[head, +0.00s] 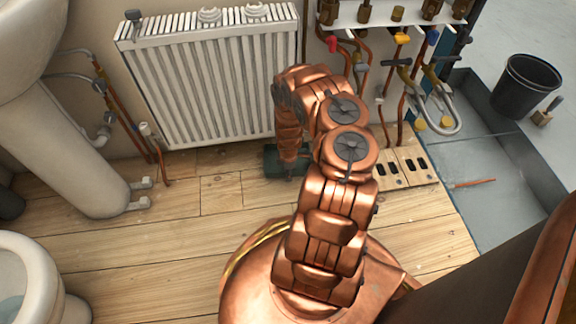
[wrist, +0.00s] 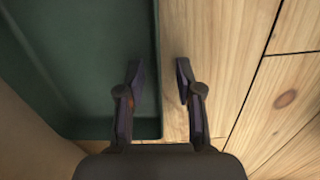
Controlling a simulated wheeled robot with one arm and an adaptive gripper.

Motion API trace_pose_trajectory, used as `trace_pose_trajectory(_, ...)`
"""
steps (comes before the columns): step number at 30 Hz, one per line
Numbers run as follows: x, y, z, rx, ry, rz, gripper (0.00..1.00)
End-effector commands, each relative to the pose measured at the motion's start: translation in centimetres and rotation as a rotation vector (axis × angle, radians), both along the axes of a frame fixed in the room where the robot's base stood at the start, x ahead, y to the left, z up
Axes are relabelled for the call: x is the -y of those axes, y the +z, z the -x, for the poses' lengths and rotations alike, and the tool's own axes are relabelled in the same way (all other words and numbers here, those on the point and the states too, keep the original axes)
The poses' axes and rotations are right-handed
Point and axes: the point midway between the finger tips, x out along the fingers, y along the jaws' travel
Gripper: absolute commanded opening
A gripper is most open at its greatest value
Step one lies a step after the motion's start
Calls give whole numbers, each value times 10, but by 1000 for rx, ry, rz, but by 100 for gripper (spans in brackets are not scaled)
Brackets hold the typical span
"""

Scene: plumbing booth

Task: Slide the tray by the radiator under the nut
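A dark green tray (head: 271,161) lies on the wooden floor in front of the radiator's lower right corner, partly hidden behind my arm. It fills the left of the wrist view (wrist: 85,60). My gripper (wrist: 159,72) is open, pointing down at the tray's right wall. The left finger is over the tray's inside and the right finger over the floorboards, with the wall between them. Contact with the wall cannot be told. In the head view my arm hides most of the gripper. The white radiator (head: 210,85) has a small valve fitting (head: 145,130) at its lower left; its nut is too small to make out.
Bare floorboards (head: 220,190) run left of the tray below the radiator. A copper pipe (head: 162,165) rises there. A basin pedestal (head: 85,160) and toilet (head: 30,270) stand left. A slotted wooden board (head: 405,172) and pipe rack (head: 395,15) are right.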

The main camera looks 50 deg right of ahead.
Motion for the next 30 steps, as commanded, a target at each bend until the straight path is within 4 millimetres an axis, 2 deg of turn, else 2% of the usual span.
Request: trace_pose_trajectory(30, 1, 100, 0, -2, 1, 2, 35)
